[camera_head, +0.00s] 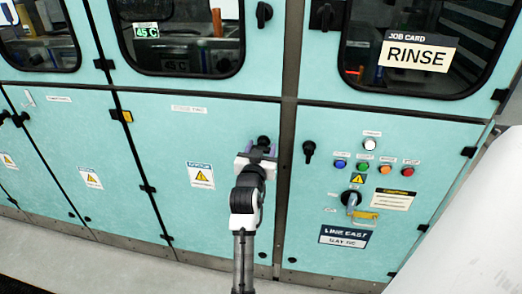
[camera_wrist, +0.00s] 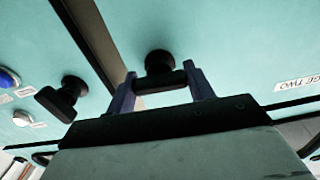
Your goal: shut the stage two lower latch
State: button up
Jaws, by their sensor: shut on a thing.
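The stage two lower latch (camera_head: 264,141) is a black handle at the right edge of the teal panel labelled as stage two (camera_head: 190,140). In the wrist view the latch (camera_wrist: 160,62) shows as a round black boss with a bar in front of it. My gripper (camera_head: 262,152) is at this latch and hides most of it in the head view. In the wrist view the two fingers of my gripper (camera_wrist: 162,88) stand at either end of the bar and are shut on it. The bar lies across from finger to finger.
A similar black latch (camera_head: 309,150) hangs on the neighbouring right panel, close to my gripper. Coloured buttons (camera_head: 363,165) and a rotary switch (camera_head: 351,199) sit further right. Windowed upper doors (camera_head: 187,35) are above. The floor in front (camera_head: 110,265) looks clear.

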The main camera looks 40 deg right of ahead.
jog(key=m+b, duration=0.3)
jog(key=m, duration=0.1)
jog(key=shift+f, duration=0.15)
jog(key=m+b, duration=0.3)
jog(key=m, duration=0.2)
jog(key=m+b, duration=0.2)
jog(key=m, duration=0.1)
jog(key=shift+m+b, duration=0.3)
jog(key=m+b, duration=0.2)
jog(key=m, duration=0.2)
jog(key=shift+m+b, duration=0.3)
jog(key=shift+m, duration=0.1)
jog(key=o, duration=1)
jog(key=shift+d, duration=0.1)
jog(key=shift+s, duration=0.1)
jog(key=b+v, duration=0.2)
jog(key=v, duration=1.1)
jog(key=shift+s+a+b, duration=0.25)
jog(key=shift+a+b, duration=0.05)
